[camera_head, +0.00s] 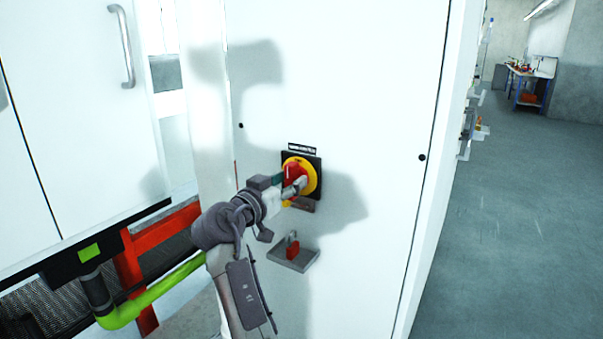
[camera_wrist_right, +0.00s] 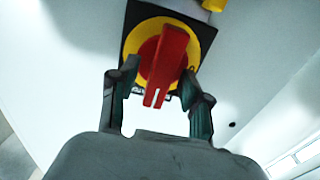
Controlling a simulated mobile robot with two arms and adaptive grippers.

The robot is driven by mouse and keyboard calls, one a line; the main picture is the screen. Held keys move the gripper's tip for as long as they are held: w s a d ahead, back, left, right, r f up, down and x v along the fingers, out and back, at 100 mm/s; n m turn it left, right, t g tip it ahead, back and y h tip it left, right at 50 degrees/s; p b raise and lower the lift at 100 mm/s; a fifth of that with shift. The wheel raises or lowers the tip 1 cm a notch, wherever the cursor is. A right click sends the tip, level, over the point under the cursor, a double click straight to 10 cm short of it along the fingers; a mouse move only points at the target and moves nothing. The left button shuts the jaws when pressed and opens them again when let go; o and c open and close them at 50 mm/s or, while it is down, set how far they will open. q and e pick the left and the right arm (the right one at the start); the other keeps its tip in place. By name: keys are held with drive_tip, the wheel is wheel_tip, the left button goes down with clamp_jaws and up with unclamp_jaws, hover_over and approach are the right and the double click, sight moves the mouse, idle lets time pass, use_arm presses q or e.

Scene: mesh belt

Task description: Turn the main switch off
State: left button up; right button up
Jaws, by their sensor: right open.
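The main switch is a red rotary handle (camera_head: 292,171) on a yellow disc (camera_head: 312,178) and black plate, mounted on a white cabinet door (camera_head: 370,90). A small black label sits above it. In the right wrist view, the red handle (camera_wrist_right: 166,62) lies between my two fingers, a little beyond their tips. My right gripper (camera_wrist_right: 158,82) is open, with a finger on each side of the handle. In the head view my right gripper (camera_head: 297,186) is at the switch and partly covers it. I cannot tell whether the fingers touch the handle. My left gripper is not in view.
A red padlock (camera_head: 292,250) stands on a small grey shelf (camera_head: 302,262) below the switch. A red frame and a lime-green pipe (camera_head: 150,300) are at the lower left. Open floor (camera_head: 520,220) lies right of the cabinet, with a workbench far back.

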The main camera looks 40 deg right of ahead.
drive_tip(key=shift+w+d, duration=0.1)
drive_tip(key=shift+r, duration=0.1)
drive_tip(key=shift+c, duration=0.2)
clamp_jaws()
